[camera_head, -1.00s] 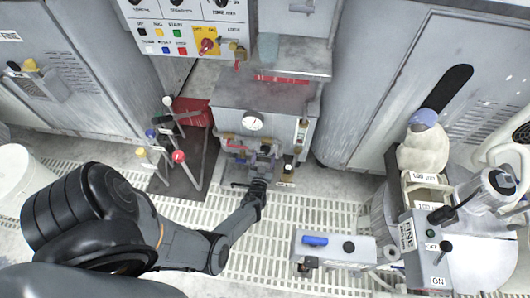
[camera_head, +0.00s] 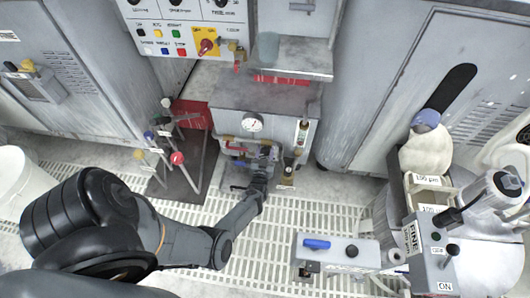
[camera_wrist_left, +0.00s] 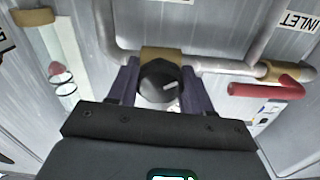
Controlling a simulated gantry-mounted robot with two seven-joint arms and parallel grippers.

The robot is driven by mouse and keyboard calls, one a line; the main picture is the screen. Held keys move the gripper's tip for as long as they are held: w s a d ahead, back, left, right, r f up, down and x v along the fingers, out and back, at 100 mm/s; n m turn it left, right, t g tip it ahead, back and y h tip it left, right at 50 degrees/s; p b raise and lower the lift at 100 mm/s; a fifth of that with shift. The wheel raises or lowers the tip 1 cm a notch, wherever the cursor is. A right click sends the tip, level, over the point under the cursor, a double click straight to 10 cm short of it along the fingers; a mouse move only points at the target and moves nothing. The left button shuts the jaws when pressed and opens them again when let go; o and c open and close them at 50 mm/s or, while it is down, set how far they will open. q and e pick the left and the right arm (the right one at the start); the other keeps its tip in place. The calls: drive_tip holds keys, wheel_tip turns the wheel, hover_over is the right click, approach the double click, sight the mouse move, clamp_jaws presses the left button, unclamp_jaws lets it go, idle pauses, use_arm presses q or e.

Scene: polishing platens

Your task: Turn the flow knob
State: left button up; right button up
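The flow knob (camera_wrist_left: 160,82) is a round black knob with a white mark, on a brass fitting of the pipework in the left wrist view. My left gripper (camera_wrist_left: 161,88) has one dark purple finger on each side of it, and both fingers appear to touch its sides. In the head view my left gripper (camera_head: 264,158) reaches the pipes on the front of the grey cabinet (camera_head: 250,95), below the round gauge (camera_head: 252,123). The knob is hidden there behind the gripper. My right gripper is not in view.
A red valve handle (camera_wrist_left: 268,90) is close to the right of the knob, near an INLET label. A flow tube (camera_wrist_left: 58,75) stands to the left.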

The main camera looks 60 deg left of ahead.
use_arm(q)
drive_tip(key=shift+c, duration=1.2)
drive_tip(key=shift+n, duration=0.3)
drive_tip(key=n, duration=0.2)
drive_tip(key=shift+n, duration=1.8)
drive_tip(key=shift+f, duration=0.1)
drive_tip(key=o, duration=1)
drive_tip(key=shift+o, duration=0.2)
